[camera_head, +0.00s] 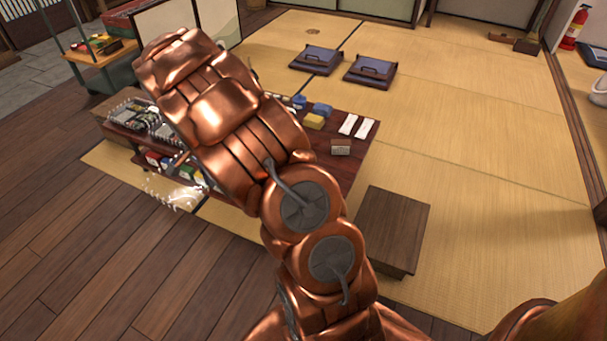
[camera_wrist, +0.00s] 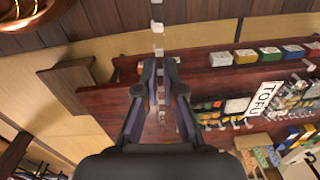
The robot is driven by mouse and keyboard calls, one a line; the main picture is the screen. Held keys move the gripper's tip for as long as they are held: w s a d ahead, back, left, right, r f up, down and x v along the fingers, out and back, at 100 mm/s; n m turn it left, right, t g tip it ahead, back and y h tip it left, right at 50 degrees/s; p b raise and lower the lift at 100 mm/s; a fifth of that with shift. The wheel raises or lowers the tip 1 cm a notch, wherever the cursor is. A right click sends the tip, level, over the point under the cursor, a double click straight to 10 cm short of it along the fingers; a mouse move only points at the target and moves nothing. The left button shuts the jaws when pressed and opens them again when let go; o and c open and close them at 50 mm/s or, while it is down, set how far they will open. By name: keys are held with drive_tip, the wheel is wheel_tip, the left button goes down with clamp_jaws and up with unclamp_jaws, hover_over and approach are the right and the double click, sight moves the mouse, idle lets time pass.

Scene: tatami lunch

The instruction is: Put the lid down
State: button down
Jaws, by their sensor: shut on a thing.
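A clear, see-through piece with white highlights, apparently the lid (camera_head: 178,196), shows in the head view, off the low table's front left side over the floor. In the wrist view my gripper (camera_wrist: 161,66) is shut on it. There the lid (camera_wrist: 157,28) is seen nearly edge-on, as a thin column of pale marks running out past the fingertips. It is held in the air, and its outline is hard to make out. In the head view my arm hides the gripper. The low dark-red table (camera_head: 357,163) stands behind my arm.
Clear-sided trays (camera_head: 140,116) fill the table's left end. White cloths (camera_head: 348,124), a yellow block (camera_head: 313,121) and a small box (camera_head: 340,147) lie at its right. A TOFU label (camera_wrist: 262,98) shows in the wrist view.

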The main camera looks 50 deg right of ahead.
drive_tip(key=s+d+f+m, duration=1.1)
drive_tip(key=s+f+m, duration=0.25)
drive_tip(key=m, duration=0.25)
drive_tip(key=w+d+b, duration=0.1)
drive_tip(key=w+d, duration=0.1)
drive_tip(key=d, duration=0.2)
drive_tip(key=w+d+f+b, duration=0.1)
drive_tip(key=w+d, duration=0.1)
drive_tip(key=d, duration=0.3)
drive_tip(key=w+d+b, duration=0.1)
drive_tip(key=w+d, duration=0.1)
drive_tip(key=d, duration=0.3)
drive_tip(key=shift+w+d+f, duration=0.25)
drive_tip(key=shift+f, duration=0.05)
drive_tip(key=shift+d+f+b, duration=0.1)
drive_tip(key=shift+f+b, duration=0.4)
drive_tip(key=shift+f, duration=1.2)
drive_tip(key=shift+f, duration=0.15)
drive_tip(key=c, duration=1.3)
unclamp_jaws()
